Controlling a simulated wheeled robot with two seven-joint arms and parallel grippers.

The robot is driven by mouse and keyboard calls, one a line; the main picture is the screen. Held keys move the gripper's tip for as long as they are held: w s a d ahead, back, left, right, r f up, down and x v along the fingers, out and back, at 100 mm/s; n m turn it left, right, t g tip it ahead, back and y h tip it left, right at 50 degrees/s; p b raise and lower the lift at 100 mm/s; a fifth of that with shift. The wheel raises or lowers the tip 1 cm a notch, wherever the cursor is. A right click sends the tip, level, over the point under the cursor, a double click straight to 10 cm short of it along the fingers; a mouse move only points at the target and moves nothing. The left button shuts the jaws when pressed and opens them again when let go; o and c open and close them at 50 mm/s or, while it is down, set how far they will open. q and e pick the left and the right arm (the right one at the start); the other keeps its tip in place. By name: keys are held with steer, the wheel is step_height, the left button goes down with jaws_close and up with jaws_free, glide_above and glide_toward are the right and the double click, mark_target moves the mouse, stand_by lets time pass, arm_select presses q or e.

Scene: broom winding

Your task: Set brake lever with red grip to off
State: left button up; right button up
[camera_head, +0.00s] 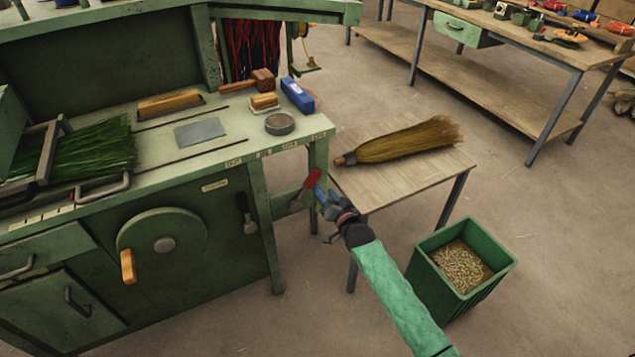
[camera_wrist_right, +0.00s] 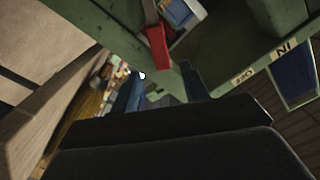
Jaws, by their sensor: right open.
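The brake lever's red grip (camera_head: 312,179) shows in the head view at the right end of the green machine, with its lever running down to the left. My right gripper (camera_head: 322,194) is just below and to the right of the red grip, its blue fingers open. In the right wrist view the red grip (camera_wrist_right: 157,47) lies beyond the open fingers (camera_wrist_right: 160,85), and nothing shows between them. I cannot tell whether a finger touches the grip. Labels (camera_wrist_right: 263,62) on the green frame show beside it. My left gripper is not in view.
A wooden table (camera_head: 400,185) with a broom (camera_head: 408,140) stands right of the machine. A green bin (camera_head: 460,268) is on the floor beside my right arm. A blue box (camera_head: 297,96) and round tin (camera_head: 280,124) lie on the machine top (camera_head: 220,150).

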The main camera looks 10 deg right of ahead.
mark_target(315, 179)
steer(key=shift+p+x, duration=0.45)
steer(key=shift+x, duration=2.8)
jaws_close()
